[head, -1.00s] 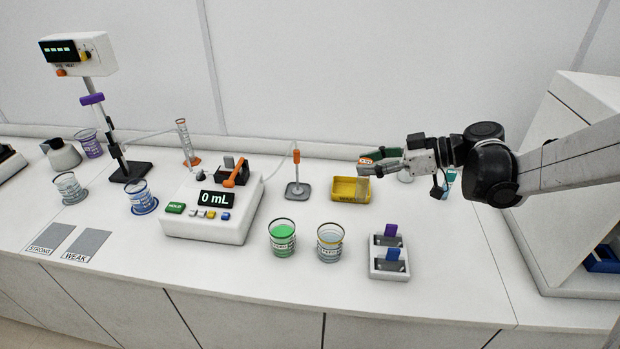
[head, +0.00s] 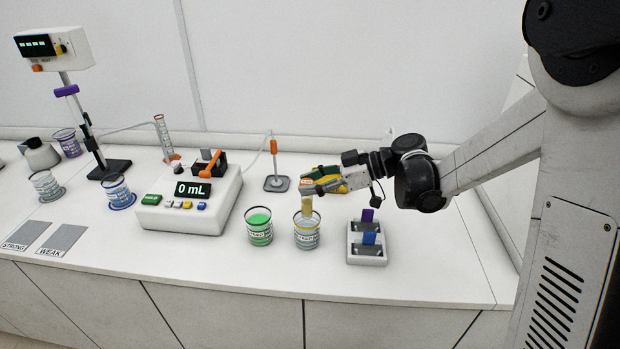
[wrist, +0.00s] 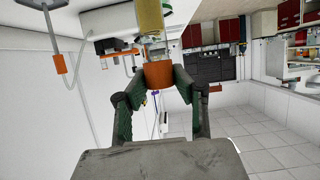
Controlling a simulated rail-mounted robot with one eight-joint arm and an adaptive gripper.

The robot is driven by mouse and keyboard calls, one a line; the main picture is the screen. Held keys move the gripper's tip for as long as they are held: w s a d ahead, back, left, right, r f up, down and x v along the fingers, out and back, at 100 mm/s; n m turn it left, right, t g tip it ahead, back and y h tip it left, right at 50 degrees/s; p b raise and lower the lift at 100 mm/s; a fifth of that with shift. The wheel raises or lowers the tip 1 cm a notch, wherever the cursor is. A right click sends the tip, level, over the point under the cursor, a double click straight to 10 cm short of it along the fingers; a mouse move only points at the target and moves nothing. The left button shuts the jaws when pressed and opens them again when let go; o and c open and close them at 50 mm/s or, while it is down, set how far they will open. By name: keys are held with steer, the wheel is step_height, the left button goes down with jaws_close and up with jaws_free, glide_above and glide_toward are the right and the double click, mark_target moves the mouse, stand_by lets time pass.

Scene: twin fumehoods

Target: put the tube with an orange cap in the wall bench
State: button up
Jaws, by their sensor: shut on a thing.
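My gripper (head: 312,184) is shut on the orange-capped tube (head: 307,206). The tube hangs upright with its cap up, between the fingertips. In the wrist view the orange cap (wrist: 158,74) sits between the green fingers, and the pale yellow tube body (wrist: 149,18) extends past it. In the head view the tube's lower end overlaps the mouth of the yellow-rimmed beaker (head: 307,238). I cannot tell whether it is inside or only in front of or behind it. The white wall bench (head: 200,262) runs beneath.
A beaker of green liquid (head: 260,229) stands left of the yellow-rimmed one. A holder (head: 367,258) with purple and blue pieces stands to the right. The scale box (head: 192,205) is at left. The bench front is clear.

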steer(key=shift+f+b, duration=0.45)
steer(key=shift+f, duration=0.75)
steer(key=o, duration=1.1)
steer(key=shift+o, duration=0.2)
steer(key=shift+r, duration=0.1)
step_height(320, 180, up, 7)
steer(key=p, duration=0.3)
steer(key=shift+p, duration=0.35)
